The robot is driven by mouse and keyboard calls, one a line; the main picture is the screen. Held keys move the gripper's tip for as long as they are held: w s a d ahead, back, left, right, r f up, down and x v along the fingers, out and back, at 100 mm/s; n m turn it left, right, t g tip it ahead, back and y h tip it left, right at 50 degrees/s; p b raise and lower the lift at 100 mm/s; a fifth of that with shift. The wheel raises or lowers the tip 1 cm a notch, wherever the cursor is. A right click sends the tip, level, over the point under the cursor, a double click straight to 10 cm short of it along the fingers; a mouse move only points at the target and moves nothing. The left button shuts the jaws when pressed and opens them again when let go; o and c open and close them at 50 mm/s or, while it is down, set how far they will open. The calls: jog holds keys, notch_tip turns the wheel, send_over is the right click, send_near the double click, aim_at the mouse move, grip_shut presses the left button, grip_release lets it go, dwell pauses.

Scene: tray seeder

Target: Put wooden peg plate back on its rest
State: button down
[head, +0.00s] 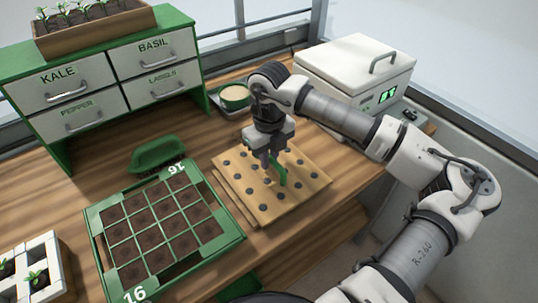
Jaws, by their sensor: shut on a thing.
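The wooden peg plate (300,171) is a square light-wood board with rows of dark round spots and a green upright handle (282,176) near its middle. It lies roughly level at the centre of the bench. My gripper (271,164) points down over the plate and is shut on it at the handle; the wrist partly hides the grip. A second wooden edge (229,200) shows along the plate's left side, perhaps the rest beneath it. I cannot tell whether the plate touches it or hovers just above.
A green seed tray (236,239) with soil cells, marked 16, lies left of the plate. A white lidded machine (340,65) is at back right. White pots (45,252) sit front left.

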jog(key=shift+f+b, duration=0.45)
jog(key=shift+b, duration=0.2)
jog(key=c, duration=1.4)
grip_release()
jog(key=shift+r, duration=0.1)
jog(key=shift+r+p, duration=0.5)
jog(key=shift+p, duration=0.25)
notch_tip(320, 180, up, 12)
jog(key=b, duration=0.2)
jog(key=shift+f, duration=0.1)
